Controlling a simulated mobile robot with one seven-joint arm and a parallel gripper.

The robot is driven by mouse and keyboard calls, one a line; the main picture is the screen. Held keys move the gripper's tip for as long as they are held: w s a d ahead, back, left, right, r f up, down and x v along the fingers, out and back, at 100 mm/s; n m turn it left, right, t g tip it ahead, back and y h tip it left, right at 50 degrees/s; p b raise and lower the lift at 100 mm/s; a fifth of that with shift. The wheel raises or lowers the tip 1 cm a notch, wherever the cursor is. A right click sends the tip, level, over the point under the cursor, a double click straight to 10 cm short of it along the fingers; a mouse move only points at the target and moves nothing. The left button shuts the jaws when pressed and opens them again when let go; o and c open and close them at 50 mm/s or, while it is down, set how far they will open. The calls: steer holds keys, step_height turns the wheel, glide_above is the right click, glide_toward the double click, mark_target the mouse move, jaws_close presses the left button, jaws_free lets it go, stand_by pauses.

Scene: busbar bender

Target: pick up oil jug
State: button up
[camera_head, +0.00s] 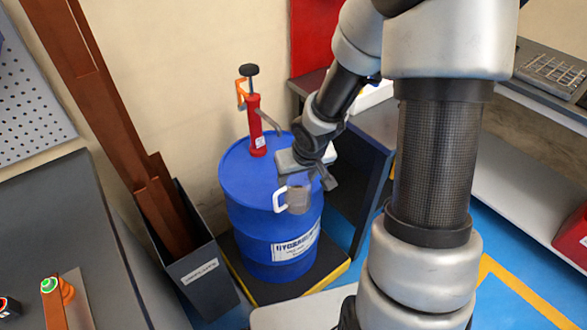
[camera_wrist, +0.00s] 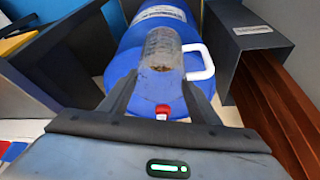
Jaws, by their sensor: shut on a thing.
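The oil jug (camera_head: 298,200) is a small greyish, see-through vessel with a white handle on its left side. It shows in front of the blue drum's upper edge. In the wrist view the jug (camera_wrist: 162,52) lies between the finger ends, with its white handle to the right and some brown stain inside. My gripper (camera_head: 306,182) is shut on the jug, and in the wrist view its fingers (camera_wrist: 160,88) flank the jug. Whether the jug touches the drum cannot be told.
A blue drum (camera_head: 262,235) with a red hand pump (camera_head: 256,125) stands on a black and yellow pallet (camera_head: 295,291). A dark bin (camera_head: 190,265) with brown bars stands left. A grey bench (camera_head: 75,230) is at far left, a dark cabinet (camera_head: 366,180) at right.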

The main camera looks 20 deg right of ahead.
steer(key=shift+s+d, duration=0.1)
steer(key=shift+s, duration=1.1)
steer(key=shift+r, duration=0.1)
